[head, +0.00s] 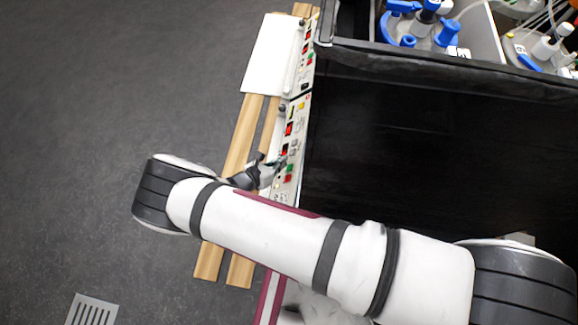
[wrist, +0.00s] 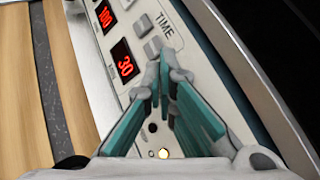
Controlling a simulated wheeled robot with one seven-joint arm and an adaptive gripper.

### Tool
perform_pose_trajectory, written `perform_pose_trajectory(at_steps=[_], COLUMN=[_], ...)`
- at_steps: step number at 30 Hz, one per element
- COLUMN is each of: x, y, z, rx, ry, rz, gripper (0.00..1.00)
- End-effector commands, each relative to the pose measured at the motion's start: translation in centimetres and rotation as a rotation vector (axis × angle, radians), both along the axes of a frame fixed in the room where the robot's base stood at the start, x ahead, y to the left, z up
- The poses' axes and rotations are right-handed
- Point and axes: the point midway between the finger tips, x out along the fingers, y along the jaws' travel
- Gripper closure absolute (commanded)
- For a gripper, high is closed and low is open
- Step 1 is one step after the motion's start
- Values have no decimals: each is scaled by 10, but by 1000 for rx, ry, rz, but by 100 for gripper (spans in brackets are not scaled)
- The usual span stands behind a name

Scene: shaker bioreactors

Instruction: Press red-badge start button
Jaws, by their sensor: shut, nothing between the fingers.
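The light control panel (head: 276,191) runs along the front edge of the dark machine, with small red, green and yellow patches on it. My gripper (head: 282,161) is over its lower part, beside a green patch (head: 289,169). In the wrist view, my gripper (wrist: 167,68) is shut and empty, its teal fingers pointing at the panel just below a grey button (wrist: 152,47) near the word TIME. Contact cannot be told. Red displays read 100 (wrist: 105,15) and 30 (wrist: 124,62). I cannot make out a red badge or which button is start.
Wooden slats (head: 243,135) and a white board (head: 268,55) lie left of the panel. A second panel section (head: 305,65) continues above. Blue-capped vessels (head: 447,33) stand in the machine at the top right.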

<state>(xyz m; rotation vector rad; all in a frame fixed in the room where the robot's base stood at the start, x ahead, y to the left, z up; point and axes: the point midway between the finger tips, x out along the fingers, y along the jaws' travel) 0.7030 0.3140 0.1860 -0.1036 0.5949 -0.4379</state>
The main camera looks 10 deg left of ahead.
Motion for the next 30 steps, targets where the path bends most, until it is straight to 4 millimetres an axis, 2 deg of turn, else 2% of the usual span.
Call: perform_pose_trajectory(at_steps=[30], x=[0], y=[-7], z=[-6], rx=[0], ry=[0], rz=[0], gripper=[100])
